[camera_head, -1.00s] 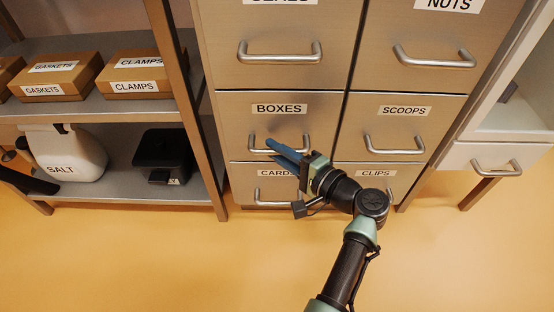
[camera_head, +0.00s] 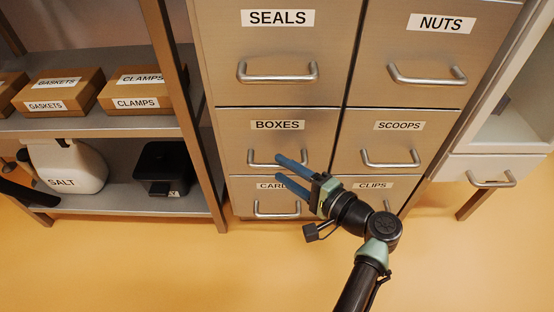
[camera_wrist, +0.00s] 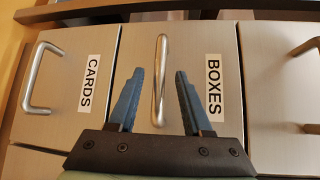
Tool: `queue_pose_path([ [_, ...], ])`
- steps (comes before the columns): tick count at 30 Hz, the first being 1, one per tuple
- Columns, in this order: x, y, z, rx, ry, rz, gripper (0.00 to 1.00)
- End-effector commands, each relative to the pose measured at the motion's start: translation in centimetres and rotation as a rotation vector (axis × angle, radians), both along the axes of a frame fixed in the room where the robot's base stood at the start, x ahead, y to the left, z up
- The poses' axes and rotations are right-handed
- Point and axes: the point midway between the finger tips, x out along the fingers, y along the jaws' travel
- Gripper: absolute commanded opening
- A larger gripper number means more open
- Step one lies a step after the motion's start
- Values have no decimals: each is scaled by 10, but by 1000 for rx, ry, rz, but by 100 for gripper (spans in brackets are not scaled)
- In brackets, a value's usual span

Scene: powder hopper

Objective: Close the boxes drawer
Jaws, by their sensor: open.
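The BOXES drawer (camera_head: 240,145) is a metal front in the left column, between the SEALS and CARDS drawers. Its front looks level with its neighbours, with no clear gap. Its bar handle (camera_head: 262,163) is partly covered by my fingers in the head view. My gripper (camera_head: 279,170) is open in front of the lower part of this drawer, with blue fingers pointing at it. In the wrist view my gripper (camera_wrist: 159,75) has one finger on each side of the handle (camera_wrist: 161,60). Nothing is held. I cannot tell whether a finger touches the handle.
The CARDS drawer (camera_head: 240,194) is just below, with the SCOOPS drawer (camera_head: 392,150) to the right. A shelf (camera_head: 110,122) with boxes, a SALT container and a black item stands left. A white cabinet (camera_head: 510,165) stands right. The orange floor in front is clear.

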Motion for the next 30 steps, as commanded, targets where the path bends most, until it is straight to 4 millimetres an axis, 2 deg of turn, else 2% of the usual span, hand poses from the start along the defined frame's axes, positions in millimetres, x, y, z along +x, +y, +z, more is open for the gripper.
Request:
queue_pose_path([
  [1,-9,-10,8,1,2,-5,50],
  [6,-35,-38,13,1,2,-6,50],
  [12,-58,-61,15,1,1,-4,50],
  [18,-67,-69,14,1,0,-2,50],
  [30,-67,-69,14,0,-1,-1,50],
])
